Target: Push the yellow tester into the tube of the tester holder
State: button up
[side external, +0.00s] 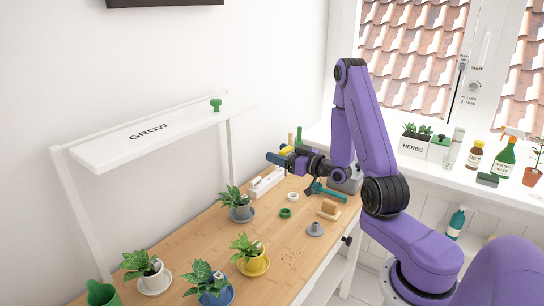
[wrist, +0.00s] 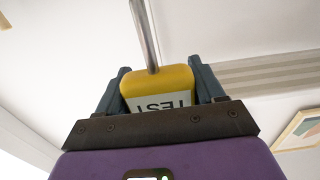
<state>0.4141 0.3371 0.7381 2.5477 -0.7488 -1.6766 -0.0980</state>
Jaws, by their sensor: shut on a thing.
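My gripper (side external: 279,155) is raised above the back of the desk in the side view. It is shut on the yellow tester (side external: 287,150). In the wrist view the tester (wrist: 160,78) sits between the two blue-grey fingers, with an upside-down TEST label and a thin metal rod (wrist: 144,35) extending away from the gripper. A white block-like rack (side external: 266,182) stands on the desk below the gripper; it may be the tester holder, but its tube opening is too small to make out. The rod's tip is outside the wrist view.
Potted plants stand on the desk (side external: 180,245), including a grey pot (side external: 240,212) near the white rack. A green ring (side external: 286,212), a wooden block (side external: 328,209) and a teal tool (side external: 326,191) lie nearby. The white GROW shelf (side external: 150,132) overhangs the left side.

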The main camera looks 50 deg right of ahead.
jog(key=shift+s+d, duration=1.25)
jog(key=shift+s, duration=4.1)
notch_tip(320, 180, down, 9)
jog(key=shift+r, duration=0.15)
jog(key=shift+f, duration=2.9)
jog(key=shift+f, duration=2.05)
jog(key=o, duration=1.2)
